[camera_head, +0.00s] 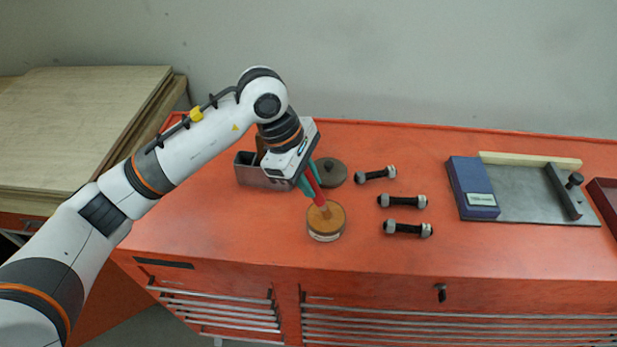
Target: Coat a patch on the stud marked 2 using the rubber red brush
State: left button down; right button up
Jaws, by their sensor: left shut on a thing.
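My left gripper (309,180), with teal fingers, is shut on the red brush (317,190) and holds it tilted. The brush's lower end is at the round tin (326,233) with a brown top; I cannot tell how deep it sits. Three dark studs (375,174) (403,201) (408,228) with pale nuts at their ends lie to the right of the tin, one behind another. No number on them is legible. My right gripper is not in view.
A metal holder (258,178) stands behind my left gripper, and a dark round lid (331,171) lies beside it. A blue box (472,187) and a metal plate (525,198) with a clamp lie at right. The red bench top (270,245) is clear in front.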

pick_arm(q)
jog(key=shift+s+f+b, duration=0.1)
jog(key=shift+f+b, duration=0.05)
jog(key=shift+b, duration=0.3)
dwell(1.6)
notch_tip(320, 180, up, 2)
jog(key=shift+r+p, duration=0.1)
jog(key=shift+p, duration=0.3)
jog(key=shift+r+p, duration=0.75)
jog(key=shift+r, duration=1.75)
